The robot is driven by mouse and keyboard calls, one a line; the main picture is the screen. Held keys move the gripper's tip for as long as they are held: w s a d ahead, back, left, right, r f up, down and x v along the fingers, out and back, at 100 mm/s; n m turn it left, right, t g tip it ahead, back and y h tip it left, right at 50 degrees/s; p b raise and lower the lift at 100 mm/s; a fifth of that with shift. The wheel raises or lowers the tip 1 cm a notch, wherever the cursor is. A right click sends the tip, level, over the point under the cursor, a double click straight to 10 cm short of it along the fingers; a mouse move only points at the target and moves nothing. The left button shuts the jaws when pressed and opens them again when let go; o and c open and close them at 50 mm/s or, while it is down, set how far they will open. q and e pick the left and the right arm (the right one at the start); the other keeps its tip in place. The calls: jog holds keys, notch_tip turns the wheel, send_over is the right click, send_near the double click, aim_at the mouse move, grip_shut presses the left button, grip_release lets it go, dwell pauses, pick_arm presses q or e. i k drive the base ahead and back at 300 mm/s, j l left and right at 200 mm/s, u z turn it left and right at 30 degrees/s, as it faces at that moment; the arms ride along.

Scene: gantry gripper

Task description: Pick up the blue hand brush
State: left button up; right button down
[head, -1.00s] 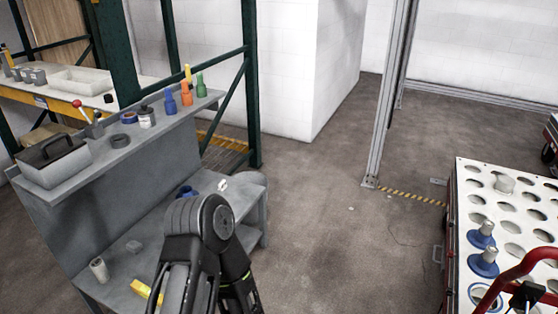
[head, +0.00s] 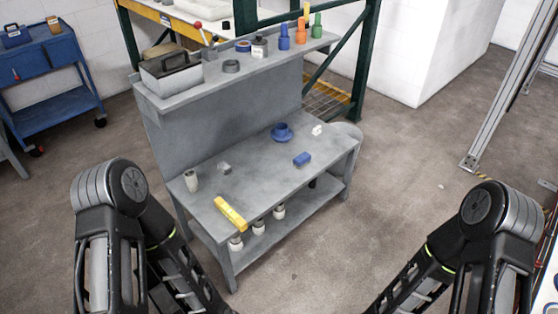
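A small blue block-shaped thing, which looks like the blue hand brush (head: 302,159), lies on the lower worktop of the grey workbench (head: 262,182), near its right front. Its bristles cannot be made out at this size. A round blue cup-like part (head: 282,132) sits behind it, a little to the left. My two arms show at the bottom left and bottom right, well apart from the brush. Both grippers are out of the picture.
The worktop also holds a yellow block (head: 231,214), a small grey block (head: 224,168), a beige cylinder (head: 191,181) and a white piece (head: 317,130). A toolbox (head: 171,75) and bottles stand on the upper shelf. Floor right of the bench is clear.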

aim_at(302, 159)
jog(key=z, duration=1.55)
jog(key=u, duration=1.7)
jog(key=i+l+u, duration=0.1)
jog(key=u, duration=0.3)
jog(key=i+l+u, duration=0.2)
jog(key=u, duration=0.2)
jog(key=i+l+u, duration=0.2)
jog(key=u, duration=0.15)
jog(key=i+l, duration=0.2)
jog(key=l, duration=0.15)
jog(key=i+l+u, duration=0.15)
jog(key=l, duration=0.15)
jog(key=i+l, duration=0.15)
jog(key=l, duration=0.2)
jog(key=i+l+u, duration=0.15)
jog(key=l, duration=0.2)
jog(key=i+l, duration=0.15)
jog(key=l, duration=0.25)
jog(key=u, duration=0.05)
